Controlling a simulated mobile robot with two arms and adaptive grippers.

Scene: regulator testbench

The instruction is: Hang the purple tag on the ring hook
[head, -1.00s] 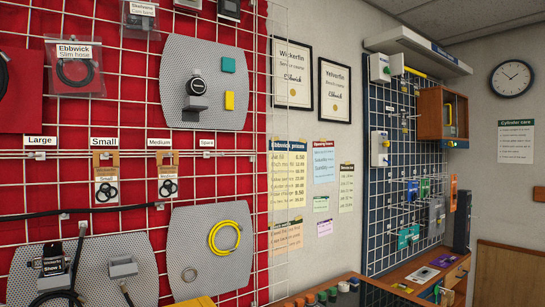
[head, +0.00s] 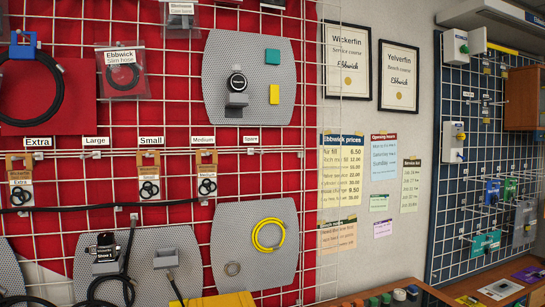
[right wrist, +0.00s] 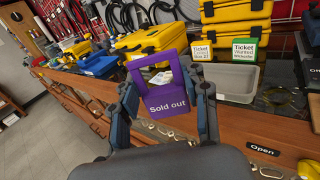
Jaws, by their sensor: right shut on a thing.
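The purple tag (right wrist: 168,104) reads "Sold out" and has a square opening in its upper part. It shows upright in the right wrist view, between the fingers of my right gripper (right wrist: 166,98), which is shut on it. In the head view neither gripper shows. Labelled hooks run along a rail there: Extra (head: 38,142), Large (head: 96,141), Small (head: 151,140), Medium (head: 203,139) and Spare (head: 251,138). Extra, Small and Medium have packets of black rings below them; Large and Spare look empty. I cannot tell which is the ring hook.
In the right wrist view, a wooden counter (right wrist: 225,122) carries yellow cases (right wrist: 236,25), a grey tray (right wrist: 236,80) and ticket signs (right wrist: 203,58).

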